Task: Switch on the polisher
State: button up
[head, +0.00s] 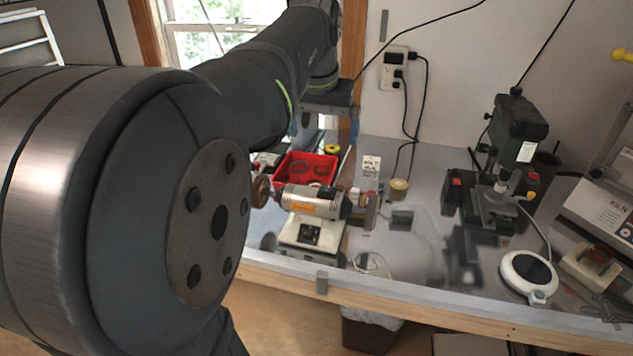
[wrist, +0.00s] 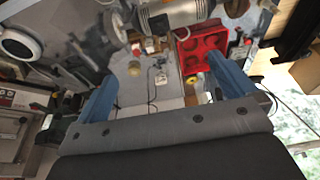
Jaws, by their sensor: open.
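The polisher (head: 314,201) stands on the bench, with a silver motor body, an orange label and wheels on both ends. Its pale base has a dark switch panel (head: 309,233) on the front. In the wrist view, the polisher (wrist: 176,12) is cut off at the top edge, and the switch panel is out of frame. My gripper (head: 323,130) is behind the polisher and above the bench, partly hidden by my arm. In the wrist view my gripper (wrist: 165,90) has its blue fingers wide apart with nothing between them. Whether the switch is on cannot be told.
A red tray (head: 306,169) sits behind the polisher and also shows in the wrist view (wrist: 200,48). A drill press (head: 512,150) and a round white device (head: 528,275) stand to the right. A wall outlet (head: 394,70) has hanging cords. The bench's front edge is clear of tall things.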

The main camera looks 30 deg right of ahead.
jog(key=shift+s+a+r, duration=0.1)
jog(key=shift+a+r, duration=0.05)
jog(key=shift+r, duration=0.5)
